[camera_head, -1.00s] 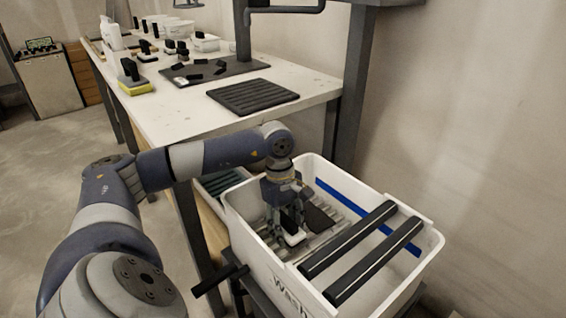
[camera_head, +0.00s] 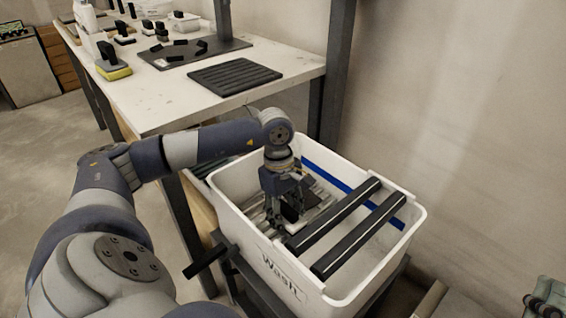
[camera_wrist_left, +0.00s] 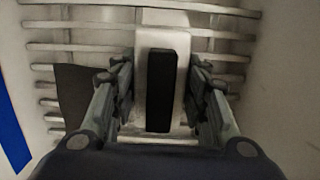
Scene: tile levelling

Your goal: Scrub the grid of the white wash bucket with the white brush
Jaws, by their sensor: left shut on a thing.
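The white wash bucket (camera_head: 230,200) stands beside the worktable, with "Wash" on its front. Its slatted grid (camera_head: 327,190) lies inside, and its bars also show in the wrist view (camera_wrist_left: 85,48). My left gripper (camera_head: 285,212) is down inside the bucket, shut on the white brush (camera_head: 290,213). In the wrist view the brush's black handle (camera_wrist_left: 161,90) stands between the two fingers, above its white body. The brush is over the grid; its underside is hidden, so contact cannot be told. A mechanical part at the lower right corner may be my right gripper (camera_head: 545,298), cut off by the frame.
Two black rollers (camera_head: 358,235) span the bucket's right part. A blue strip (camera_head: 335,175) runs along its back inner wall. A dark flat patch (camera_wrist_left: 75,92) lies by the grid. The worktable (camera_head: 180,115) holds a black ribbed mat (camera_head: 235,75) and a yellow sponge float (camera_head: 114,72).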

